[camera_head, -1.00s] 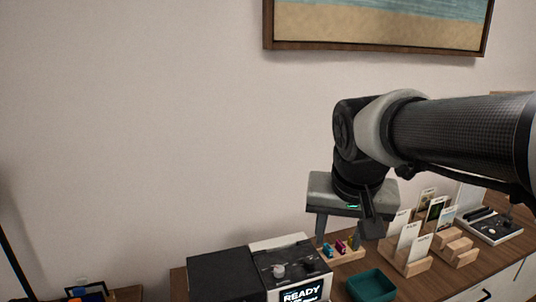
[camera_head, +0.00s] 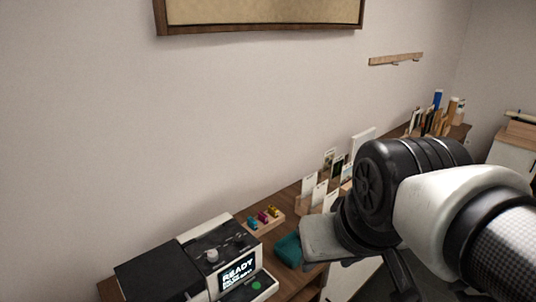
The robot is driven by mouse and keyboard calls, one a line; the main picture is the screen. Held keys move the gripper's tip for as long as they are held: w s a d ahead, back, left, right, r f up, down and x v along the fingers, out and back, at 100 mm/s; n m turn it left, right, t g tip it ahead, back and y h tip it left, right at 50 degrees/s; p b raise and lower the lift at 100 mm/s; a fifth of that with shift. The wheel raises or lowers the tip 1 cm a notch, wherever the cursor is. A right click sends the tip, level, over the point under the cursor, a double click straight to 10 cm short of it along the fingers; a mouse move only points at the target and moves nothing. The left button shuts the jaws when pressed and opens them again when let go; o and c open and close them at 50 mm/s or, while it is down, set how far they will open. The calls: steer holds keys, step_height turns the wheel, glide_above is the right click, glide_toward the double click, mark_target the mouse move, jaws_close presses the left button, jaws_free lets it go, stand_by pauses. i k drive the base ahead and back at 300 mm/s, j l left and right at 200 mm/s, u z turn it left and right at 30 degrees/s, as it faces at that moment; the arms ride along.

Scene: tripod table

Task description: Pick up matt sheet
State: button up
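Several pale upright cards or sheets stand in wooden holders on the wooden cabinet top; one card (camera_head: 309,188) shows left of my arm. I cannot tell which of them is the matt sheet, as their labels are too small to read. My gripper (camera_head: 340,268) hangs in front of the cabinet, below and in front of the card holders. Its grey body shows, but its fingertips are mostly hidden or cut off, so its opening is unclear. My arm covers part of the card group.
A black and white printer-like machine (camera_head: 206,262) with a READY screen stands at the left. A teal tray (camera_head: 289,250) and a wooden block with coloured pieces (camera_head: 263,218) sit beside it. Books (camera_head: 437,115) stand at the far end. A framed picture (camera_head: 262,14) hangs above.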

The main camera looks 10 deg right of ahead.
mark_target(309, 182)
steer(key=k+j+z, duration=0.1)
steer(key=z, duration=0.25)
steer(key=u, duration=0.3)
steer(key=i+l+u, duration=0.15)
steer(key=u, duration=0.15)
steer(key=i+l+u, duration=0.1)
steer(key=l+u, duration=0.5)
steer(key=i+l+u, duration=0.15)
steer(key=l, duration=0.45)
steer(key=l+u, duration=0.1)
steer(key=l, duration=1)
steer(key=i+l, duration=0.15)
steer(key=l, duration=0.8)
steer(key=i+u, duration=0.05)
